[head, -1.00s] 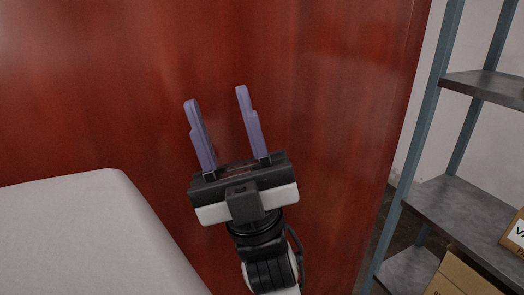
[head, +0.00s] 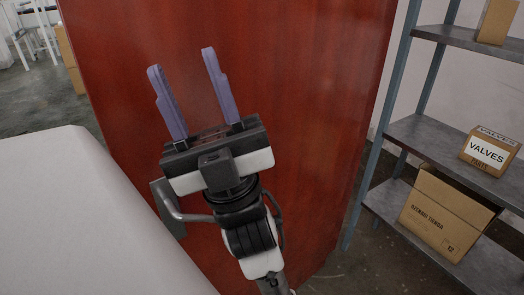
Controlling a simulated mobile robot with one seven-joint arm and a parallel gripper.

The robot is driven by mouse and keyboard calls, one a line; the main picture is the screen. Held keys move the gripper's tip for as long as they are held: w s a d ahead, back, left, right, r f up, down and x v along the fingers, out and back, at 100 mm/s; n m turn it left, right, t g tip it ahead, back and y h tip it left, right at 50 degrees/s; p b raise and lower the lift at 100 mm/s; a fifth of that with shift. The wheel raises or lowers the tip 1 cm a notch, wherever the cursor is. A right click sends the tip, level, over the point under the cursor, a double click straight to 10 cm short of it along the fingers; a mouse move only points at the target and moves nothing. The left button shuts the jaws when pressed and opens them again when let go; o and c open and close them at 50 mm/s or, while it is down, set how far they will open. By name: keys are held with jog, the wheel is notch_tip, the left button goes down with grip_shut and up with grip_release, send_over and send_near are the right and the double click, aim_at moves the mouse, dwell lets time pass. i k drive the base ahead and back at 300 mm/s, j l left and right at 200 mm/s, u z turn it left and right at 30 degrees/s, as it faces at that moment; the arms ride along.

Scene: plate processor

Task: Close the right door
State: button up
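The right door (head: 300,100) is a large reddish-brown wooden panel that fills the middle of the head view. A metal handle (head: 168,205) shows low on its left side, partly hidden behind my arm and a white surface. My gripper (head: 188,82) is in front of the door with its two purple fingers apart and nothing between them. Its fingertips point up, above and to the right of the handle. Whether the fingers touch the door cannot be told.
A white rounded surface (head: 70,210) fills the lower left. A grey metal shelf rack (head: 425,130) with cardboard boxes, one marked VALVES (head: 488,152), stands at the right.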

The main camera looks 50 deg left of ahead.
aim_at(306, 68)
jog(key=k+j+z, duration=0.25)
jog(key=k+j, duration=0.25)
jog(key=k, duration=0.2)
jog(key=k+j, duration=0.1)
jog(key=j, duration=0.2)
jog(key=k+j+z, duration=0.15)
jog(key=j, duration=0.2)
jog(key=k+j, duration=0.15)
jog(key=j, duration=0.15)
jog(key=j+z, duration=0.15)
jog(key=j, duration=0.35)
jog(key=k+j+z, duration=0.1)
jog(key=j, duration=0.45)
jog(key=j+z, duration=0.15)
jog(key=j, duration=0.9)
jog(key=i, duration=0.05)
